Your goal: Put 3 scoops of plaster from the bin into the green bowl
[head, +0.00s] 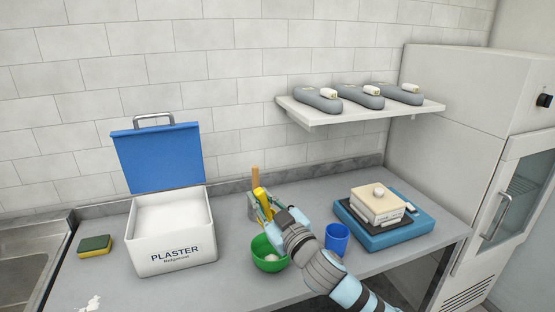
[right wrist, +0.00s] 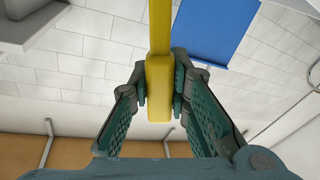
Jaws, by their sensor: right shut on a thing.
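The white plaster bin (head: 172,249) stands open at the left, its blue lid (head: 157,158) raised and white plaster (head: 171,214) inside. The green bowl (head: 264,263) sits on the counter right of the bin, with some white material in it. My right gripper (head: 264,207) is above and behind the bowl, shut on the yellow handle (head: 260,192) of a tool. The handle (right wrist: 159,88) also runs between the fingers in the right wrist view. The tool's working end cannot be made out. My left gripper is not in view.
A grey holder (head: 252,208) with a wooden-handled tool (head: 255,175) stands close behind my gripper. A sponge (head: 95,245) lies left of the bin. A shelf (head: 360,110) is above.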

